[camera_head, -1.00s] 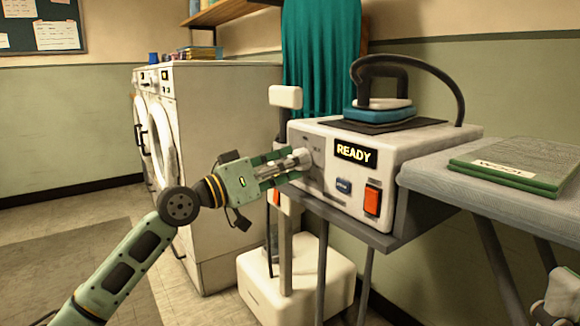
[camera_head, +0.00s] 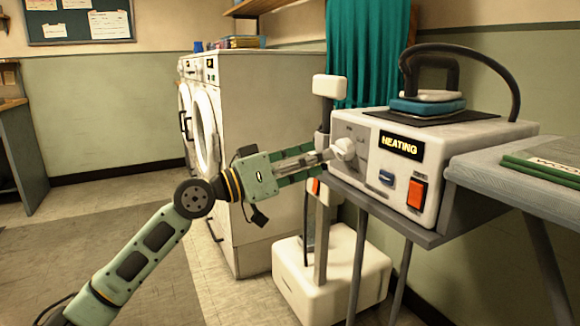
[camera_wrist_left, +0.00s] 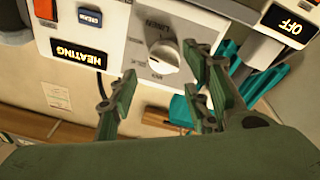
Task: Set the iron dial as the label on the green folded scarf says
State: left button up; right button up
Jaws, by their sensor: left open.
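The iron station (camera_head: 365,195) is a white box with a display reading "HEATING". Its white dial (camera_head: 345,149) sits on the front left and also shows in the left wrist view (camera_wrist_left: 165,56). The small words around the dial and its exact setting are hard to read. My left gripper (camera_head: 312,161) is open at the dial. In the wrist view its fingers (camera_wrist_left: 163,88) stand to either side just short of the dial; I cannot tell if they touch. The green folded scarf (camera_head: 548,166) is cut off at the right edge, its label showing only "WOO". My right gripper is out of view.
The iron (camera_head: 428,102) rests on top of the station, its black cord looping right. A blue button (camera_head: 386,178) and an orange switch (camera_head: 417,193) are right of the dial. An ironing board (camera_head: 490,172) stands at right, washing machines (camera_head: 255,150) behind my arm.

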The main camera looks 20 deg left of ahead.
pick_arm(q)
jog(key=r+v, duration=0.1)
jog(key=v, duration=0.5)
jog(key=shift+s+a+f, duration=0.25)
jog(key=shift+s+f, duration=0.15)
jog(key=shift+f, duration=0.1)
